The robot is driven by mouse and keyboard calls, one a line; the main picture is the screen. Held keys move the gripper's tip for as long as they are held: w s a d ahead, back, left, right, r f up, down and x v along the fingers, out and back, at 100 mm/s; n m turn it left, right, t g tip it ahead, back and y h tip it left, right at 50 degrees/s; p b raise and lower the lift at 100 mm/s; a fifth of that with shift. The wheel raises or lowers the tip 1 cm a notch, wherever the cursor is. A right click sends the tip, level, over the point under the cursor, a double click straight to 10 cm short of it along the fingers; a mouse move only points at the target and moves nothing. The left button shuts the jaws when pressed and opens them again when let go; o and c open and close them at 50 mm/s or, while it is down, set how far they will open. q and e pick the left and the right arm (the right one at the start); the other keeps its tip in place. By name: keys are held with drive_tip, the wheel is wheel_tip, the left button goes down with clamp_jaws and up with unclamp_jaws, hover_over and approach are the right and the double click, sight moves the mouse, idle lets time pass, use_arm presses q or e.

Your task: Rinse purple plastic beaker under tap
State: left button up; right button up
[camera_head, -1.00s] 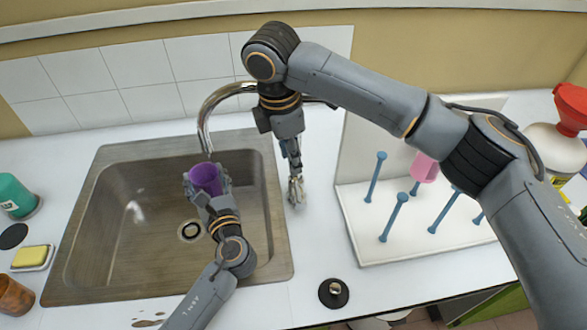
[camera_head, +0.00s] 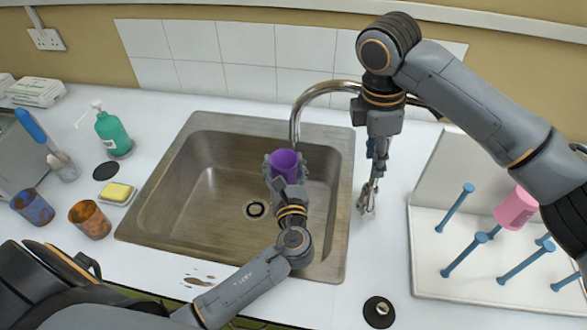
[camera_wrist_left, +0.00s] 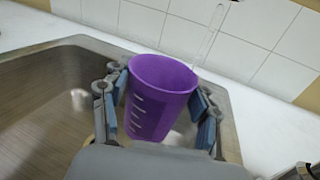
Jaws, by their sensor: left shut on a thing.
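The purple plastic beaker (camera_head: 284,166) is held mouth up over the sink (camera_head: 185,205), just below the end of the curved metal tap (camera_head: 296,118). My left gripper (camera_head: 285,172) is shut on it, with fingers on both sides. In the left wrist view the beaker (camera_wrist_left: 160,98) shows pale measuring marks, and its inside bottom is hidden. A thin, pale, translucent streak that looks like water (camera_wrist_left: 208,35) comes down to its far rim there. My right gripper (camera_head: 368,198) points down beside the sink's right edge, and its jaw state is unclear.
A white drying rack with blue pegs (camera_head: 455,207) holds a pink beaker (camera_head: 515,207) at right. A soap bottle (camera_head: 112,133), a yellow sponge (camera_head: 117,191) and two stained beakers (camera_head: 90,219) stand left of the sink. A small black round object (camera_head: 379,311) lies in front.

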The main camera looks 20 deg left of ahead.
clamp_jaws()
drive_tip(key=n+t+y, duration=0.5)
drive_tip(key=t+y, duration=0.6)
drive_tip(key=y, duration=0.2)
approach(370, 202)
drive_tip(key=s+a+r, duration=0.2)
drive_tip(key=s+a, duration=0.2)
drive_tip(key=w+a, duration=0.3)
drive_tip(key=w, duration=0.5)
drive_tip(key=shift+w+a+f, duration=0.2)
drive_tip(key=shift+w, duration=0.2)
